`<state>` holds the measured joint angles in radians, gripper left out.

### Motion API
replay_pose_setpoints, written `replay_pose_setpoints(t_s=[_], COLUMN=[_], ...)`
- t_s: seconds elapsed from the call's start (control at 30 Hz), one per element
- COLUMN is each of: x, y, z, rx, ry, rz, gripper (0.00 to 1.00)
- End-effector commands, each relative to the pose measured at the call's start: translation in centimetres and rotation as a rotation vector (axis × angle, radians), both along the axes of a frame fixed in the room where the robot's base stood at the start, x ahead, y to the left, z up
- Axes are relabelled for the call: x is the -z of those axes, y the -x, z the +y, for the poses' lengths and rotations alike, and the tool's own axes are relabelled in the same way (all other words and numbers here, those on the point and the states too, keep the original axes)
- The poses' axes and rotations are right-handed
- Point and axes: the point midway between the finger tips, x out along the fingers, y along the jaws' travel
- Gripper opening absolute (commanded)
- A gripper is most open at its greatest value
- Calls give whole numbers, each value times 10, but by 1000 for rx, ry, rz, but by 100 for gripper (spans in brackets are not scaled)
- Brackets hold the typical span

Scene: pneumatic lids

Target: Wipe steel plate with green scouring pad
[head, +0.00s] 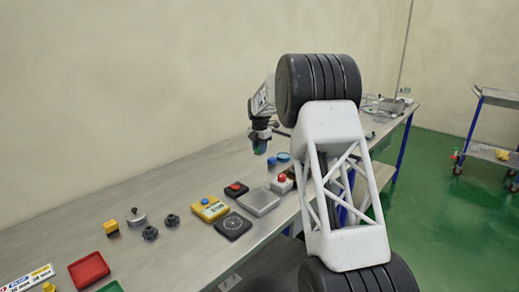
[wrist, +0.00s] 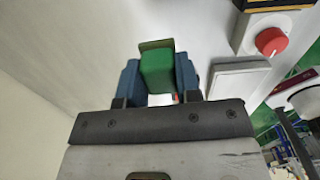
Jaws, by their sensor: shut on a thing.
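My gripper (head: 260,139) is shut on the green scouring pad (head: 260,149), above the far side of the workbench. In the wrist view the pad (wrist: 156,68) is a green block between the two blue fingers (wrist: 158,82). The steel plate (head: 258,202) lies flat on the bench in the head view, a pale grey square below and in front of the gripper. The pad is in the air, apart from the plate. A pale flat square (wrist: 237,77) shows right of the gripper in the wrist view; I cannot tell for certain that it is the plate.
A white box with a red button (head: 281,180) stands right of the plate. A black square pad (head: 233,226), a yellow box (head: 209,208) and a dark box with a red top (head: 236,189) lie left of it. Blue round pieces (head: 284,157) lie behind.

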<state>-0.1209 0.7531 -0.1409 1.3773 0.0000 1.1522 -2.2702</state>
Motion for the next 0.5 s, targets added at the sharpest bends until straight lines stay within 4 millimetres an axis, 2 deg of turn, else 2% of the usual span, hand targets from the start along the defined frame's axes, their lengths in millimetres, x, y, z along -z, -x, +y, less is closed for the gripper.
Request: replay_pose_setpoints(t_s=[0.03,0.07,0.17,0.37,0.5], x=[0,0,0,-1,-5], y=[0,0,0,1,3], z=[0,0,0,-5,-20], rx=[0,0,0,1,2], ry=[0,0,0,0,0], rz=[0,0,0,0,-1], gripper=[8,28,13,12,12])
